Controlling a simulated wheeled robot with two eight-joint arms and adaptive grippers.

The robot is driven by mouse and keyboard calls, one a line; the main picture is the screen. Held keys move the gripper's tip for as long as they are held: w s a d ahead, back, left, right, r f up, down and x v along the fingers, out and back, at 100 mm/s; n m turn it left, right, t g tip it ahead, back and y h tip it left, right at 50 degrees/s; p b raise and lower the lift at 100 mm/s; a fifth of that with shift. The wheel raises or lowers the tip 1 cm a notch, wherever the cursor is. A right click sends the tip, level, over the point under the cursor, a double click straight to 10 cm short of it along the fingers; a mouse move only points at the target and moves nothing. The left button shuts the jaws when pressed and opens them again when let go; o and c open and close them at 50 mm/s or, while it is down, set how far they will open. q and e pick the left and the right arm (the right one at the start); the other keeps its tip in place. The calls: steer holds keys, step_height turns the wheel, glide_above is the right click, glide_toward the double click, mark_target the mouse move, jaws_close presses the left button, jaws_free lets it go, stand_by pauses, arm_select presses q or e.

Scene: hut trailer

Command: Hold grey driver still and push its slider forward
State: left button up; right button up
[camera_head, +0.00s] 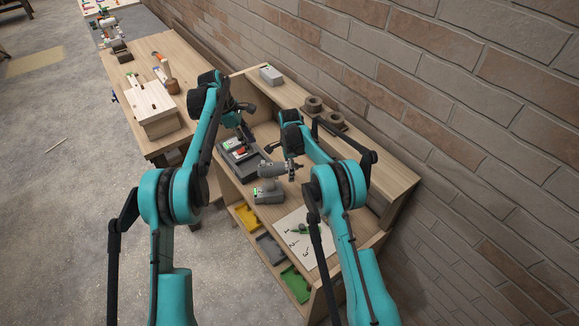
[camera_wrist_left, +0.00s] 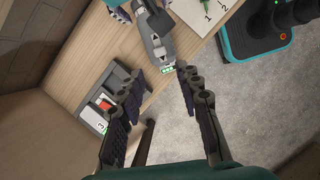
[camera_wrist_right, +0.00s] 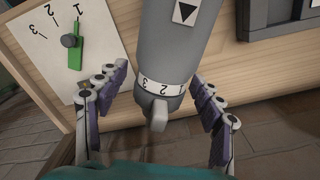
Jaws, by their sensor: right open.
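The grey driver (camera_head: 271,182) stands on its base on the wooden bench. My left gripper (camera_wrist_left: 162,76) is open and empty. The driver (camera_wrist_left: 155,40) shows beyond its fingertips, with a green-lit base. I cannot tell which part is the slider.
A white sheet (camera_head: 296,236) with numbers and a green piece lies right of the driver. A dark tray (camera_head: 240,160) with a red item lies behind it. Yellow, grey and green trays sit below the bench top. A raised shelf (camera_head: 357,139) and brick wall bound the back.

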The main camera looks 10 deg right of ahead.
jaws_close()
arm_select(q)
steer(key=shift+c, duration=0.8)
steer(key=a, duration=0.1)
steer(key=a+f+h, duration=0.1)
steer(key=shift+a+n, duration=0.3)
jaws_close()
arm_select(e)
steer(key=shift+a, duration=0.1)
arm_select(q)
steer(key=a+f+n+t+h, duration=0.1)
steer(key=a+h, duration=0.3)
steer(key=a, duration=0.4)
steer(key=shift+s+f, duration=0.15)
steer(key=shift+s, duration=0.3)
steer(key=shift+a, duration=0.1)
